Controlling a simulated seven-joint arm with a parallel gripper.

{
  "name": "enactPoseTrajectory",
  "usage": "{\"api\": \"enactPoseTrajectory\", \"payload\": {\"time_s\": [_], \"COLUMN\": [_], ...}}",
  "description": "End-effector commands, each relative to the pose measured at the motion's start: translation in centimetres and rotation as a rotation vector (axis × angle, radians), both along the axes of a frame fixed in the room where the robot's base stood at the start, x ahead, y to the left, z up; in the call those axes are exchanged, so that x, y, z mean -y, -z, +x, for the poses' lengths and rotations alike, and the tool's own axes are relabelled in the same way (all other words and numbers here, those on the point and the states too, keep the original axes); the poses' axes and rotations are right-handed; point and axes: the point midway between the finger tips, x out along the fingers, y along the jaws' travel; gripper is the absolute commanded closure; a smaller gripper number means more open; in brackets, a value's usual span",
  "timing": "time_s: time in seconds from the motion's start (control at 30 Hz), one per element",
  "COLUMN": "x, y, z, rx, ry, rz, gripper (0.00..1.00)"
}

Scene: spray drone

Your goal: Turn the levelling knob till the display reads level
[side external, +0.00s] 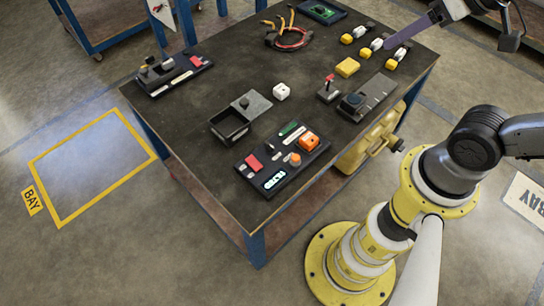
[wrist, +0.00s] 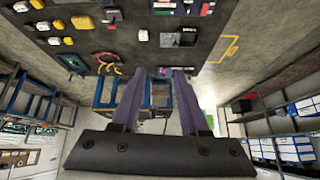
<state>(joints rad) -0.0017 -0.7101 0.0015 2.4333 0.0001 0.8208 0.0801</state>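A dark panel (side external: 296,172) lies at the table's front corner. Its lit display (side external: 274,180) shows characters too small to read with certainty. An orange knob-like block (side external: 308,141) and a red block (side external: 254,162) sit on this panel. A dark grey unit (side external: 378,93) at the right edge carries a round black knob (side external: 354,99). I cannot tell which of these is the levelling knob. My gripper (side external: 388,46), with purple fingers, is above the table's far right side, away from both units. In the wrist view my gripper (wrist: 160,72) is open, with nothing between its fingers.
Yellow-and-white pieces (side external: 376,44), a yellow block (side external: 347,67) and a small red-topped switch (side external: 328,88) are near the right side. A cable coil (side external: 288,38) lies at the back. An open black box (side external: 230,126) and white cube (side external: 281,91) stand mid-table. The left-centre is bare.

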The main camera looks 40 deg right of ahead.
Motion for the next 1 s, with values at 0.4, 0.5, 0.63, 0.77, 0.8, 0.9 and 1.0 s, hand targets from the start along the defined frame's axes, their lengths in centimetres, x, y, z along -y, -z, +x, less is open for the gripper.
{"api": "enactPoseTrajectory", "payload": {"time_s": [0.4,0.5,0.63,0.77,0.8,0.9,1.0], "x": [-2.7,-3.8,-5.5,-7.2,-7.8,-9.1,-10.1], "y": [1.8,4.0,7.8,12.5,14.1,18.3,22.2], "z": [13.2,16.2,19.5,22.0,22.5,23.4,23.3], "rx": [-0.107,-0.154,-0.224,-0.303,-0.330,-0.400,-0.471], "ry": [0.021,0.018,0.009,-0.004,-0.009,-0.025,-0.044], "rz": [0.057,0.062,0.061,0.053,0.048,0.033,0.014], "gripper": [0.55,0.55,0.55,0.55,0.55,0.55,0.55]}}
